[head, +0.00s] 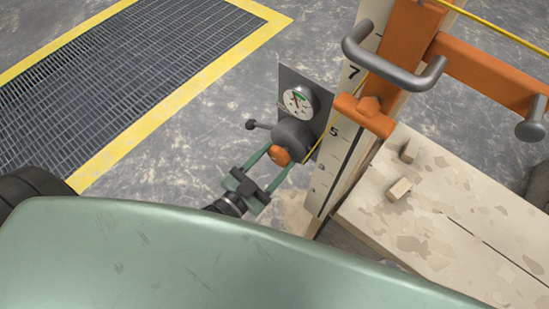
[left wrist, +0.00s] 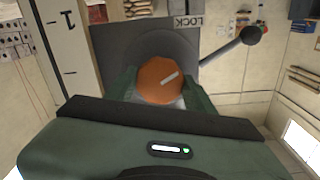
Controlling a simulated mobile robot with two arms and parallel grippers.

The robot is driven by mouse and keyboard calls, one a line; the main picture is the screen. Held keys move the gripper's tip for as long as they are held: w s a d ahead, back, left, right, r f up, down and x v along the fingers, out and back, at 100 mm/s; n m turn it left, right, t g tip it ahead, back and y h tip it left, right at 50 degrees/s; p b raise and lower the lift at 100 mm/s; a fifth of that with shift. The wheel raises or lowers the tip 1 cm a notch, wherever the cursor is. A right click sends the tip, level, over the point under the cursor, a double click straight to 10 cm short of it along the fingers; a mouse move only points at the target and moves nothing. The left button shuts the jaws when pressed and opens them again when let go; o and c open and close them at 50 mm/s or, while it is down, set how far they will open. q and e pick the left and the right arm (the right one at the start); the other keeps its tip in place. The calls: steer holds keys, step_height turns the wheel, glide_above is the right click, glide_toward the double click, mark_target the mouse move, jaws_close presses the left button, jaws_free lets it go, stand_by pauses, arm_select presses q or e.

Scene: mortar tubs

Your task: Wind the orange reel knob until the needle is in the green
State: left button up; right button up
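The orange reel knob (head: 280,156) sticks out of the dark round reel housing (head: 296,134) on a grey plate. The round white gauge (head: 298,103) is above it, with a green band near its top; the needle is too small to read surely against the band. My left gripper (head: 281,158) has its two green fingers on either side of the knob. In the left wrist view the knob (left wrist: 160,82), with a pale mark, fills the space between the fingers; I cannot tell whether they touch it. My right gripper is not in view.
A lever with a dark ball end (left wrist: 251,35) stands beside the reel, near a "LOCK" label (left wrist: 187,21). A numbered white scale board (head: 338,145) and an orange frame (head: 405,45) with a grey handle stand right of it. Small blocks lie on a pale platform (head: 440,240).

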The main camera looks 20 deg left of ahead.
arm_select(q)
steer(key=c, duration=0.5)
steer(key=m+p, duration=0.1)
steer(key=m, duration=0.4)
steer(key=shift+c, duration=0.2)
steer(key=o, duration=1.4)
steer(key=b+v, duration=0.1)
steer(key=v, duration=0.7)
